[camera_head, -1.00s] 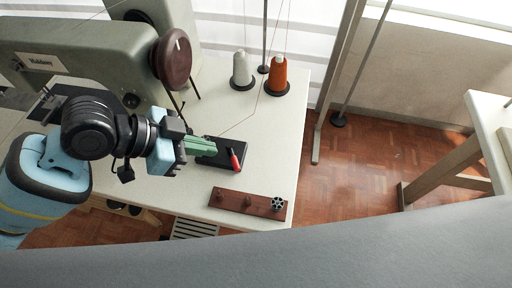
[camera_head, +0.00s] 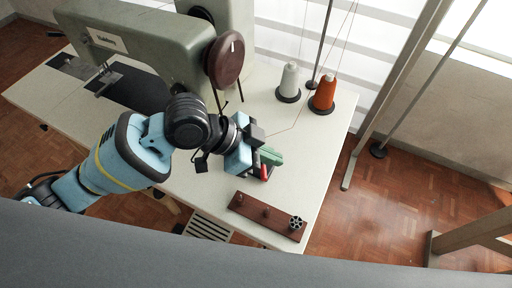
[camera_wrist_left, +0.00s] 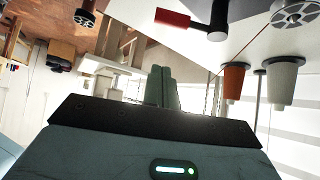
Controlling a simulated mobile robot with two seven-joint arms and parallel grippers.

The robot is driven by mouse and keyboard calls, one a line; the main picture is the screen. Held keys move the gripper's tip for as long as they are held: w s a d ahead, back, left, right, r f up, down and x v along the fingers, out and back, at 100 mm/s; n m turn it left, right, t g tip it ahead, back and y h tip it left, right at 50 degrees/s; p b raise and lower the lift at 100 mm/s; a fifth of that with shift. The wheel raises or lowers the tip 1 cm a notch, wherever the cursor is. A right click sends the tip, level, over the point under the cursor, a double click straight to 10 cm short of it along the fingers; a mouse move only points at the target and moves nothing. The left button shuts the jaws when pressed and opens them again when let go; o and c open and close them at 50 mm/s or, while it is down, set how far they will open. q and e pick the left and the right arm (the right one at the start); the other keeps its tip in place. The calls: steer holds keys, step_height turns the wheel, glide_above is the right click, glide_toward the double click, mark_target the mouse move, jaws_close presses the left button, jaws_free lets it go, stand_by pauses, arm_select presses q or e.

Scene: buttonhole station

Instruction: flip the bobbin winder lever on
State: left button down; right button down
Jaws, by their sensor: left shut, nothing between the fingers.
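The bobbin winder lever has a red handle (camera_head: 264,172), seen just in front of my left gripper's fingers in the head view. Its black base is mostly hidden behind the gripper. In the left wrist view the red handle (camera_wrist_left: 172,18) and its dark arm (camera_wrist_left: 212,22) show at the top, apart from the fingers in the picture. The fingers also show in the left wrist view (camera_wrist_left: 162,88). I cannot tell whether they touch the lever. My right gripper is not in view.
The sewing machine (camera_head: 150,45) with its dark handwheel (camera_head: 226,58) stands behind the gripper. A grey cone (camera_head: 289,82) and an orange cone (camera_head: 323,94) stand at the back right. A brown rack (camera_head: 268,214) with a bobbin (camera_head: 296,223) lies near the front edge.

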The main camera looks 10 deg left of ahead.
mark_target(264, 171)
arm_select(q)
step_height(264, 171, down, 3)
steer(key=shift+a+f, duration=0.1)
steer(key=shift+f, duration=0.05)
steer(key=shift+s+a+f, duration=0.15)
steer(key=shift+a+f, duration=0.1)
steer(key=shift+a, duration=0.35)
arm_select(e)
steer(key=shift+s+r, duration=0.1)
